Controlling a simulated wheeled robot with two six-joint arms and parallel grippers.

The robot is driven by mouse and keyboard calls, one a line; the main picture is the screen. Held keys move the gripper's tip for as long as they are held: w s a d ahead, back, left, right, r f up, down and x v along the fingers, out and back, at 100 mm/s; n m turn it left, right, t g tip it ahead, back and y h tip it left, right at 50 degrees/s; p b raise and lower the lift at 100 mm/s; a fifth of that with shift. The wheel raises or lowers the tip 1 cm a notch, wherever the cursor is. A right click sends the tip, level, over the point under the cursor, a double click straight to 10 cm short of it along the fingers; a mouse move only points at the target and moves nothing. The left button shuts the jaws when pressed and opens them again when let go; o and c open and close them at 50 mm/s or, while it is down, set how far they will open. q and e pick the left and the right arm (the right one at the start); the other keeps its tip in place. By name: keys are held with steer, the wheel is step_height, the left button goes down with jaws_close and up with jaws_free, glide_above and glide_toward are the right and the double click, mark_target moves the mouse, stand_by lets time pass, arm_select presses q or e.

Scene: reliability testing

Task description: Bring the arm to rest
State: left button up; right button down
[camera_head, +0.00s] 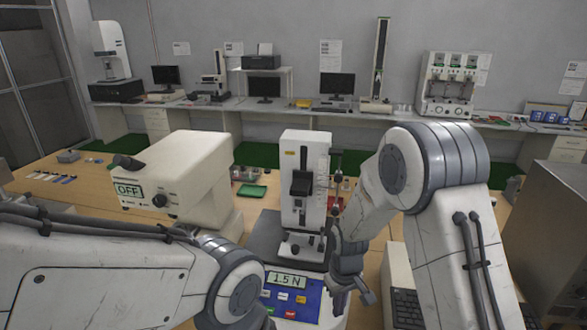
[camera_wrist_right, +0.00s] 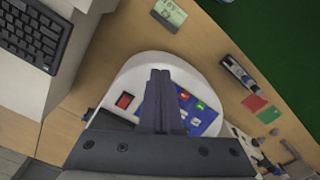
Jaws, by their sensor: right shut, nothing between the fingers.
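My right gripper (camera_head: 352,288) is low in front of the white test stand in the head view, over the right side of the instrument panel. In the right wrist view its dark fingers (camera_wrist_right: 161,76) are shut together with nothing between them. They overlap the white instrument base and its blue panel (camera_wrist_right: 203,122); I cannot tell the exact height above it. My right arm (camera_head: 445,170) is bent, coming in from the right. My left arm (camera_head: 100,270) crosses the lower left, and its gripper is out of view.
The test stand (camera_head: 294,205) has a display reading 1.5 N (camera_head: 287,280). A white device marked OFF (camera_head: 170,170) stands to its left. A keyboard (camera_head: 408,308) and a grey cabinet (camera_head: 555,215) are to the right. A back bench (camera_head: 300,111) holds monitors and machines.

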steer(key=s+a+r+n+b, duration=0.1)
steer(key=s+a+r+b, duration=0.2)
steer(key=s, duration=0.3)
steer(key=s+a+r+n+b, duration=0.1)
steer(key=s+a+r+b, duration=0.25)
steer(key=s, duration=0.25)
steer(key=s+n+b, duration=0.1)
steer(key=s+b, duration=0.2)
steer(key=s, duration=0.8)
steer(key=shift+s+y, duration=0.35)
steer(key=shift+y, duration=0.05)
steer(key=shift+d, duration=0.1)
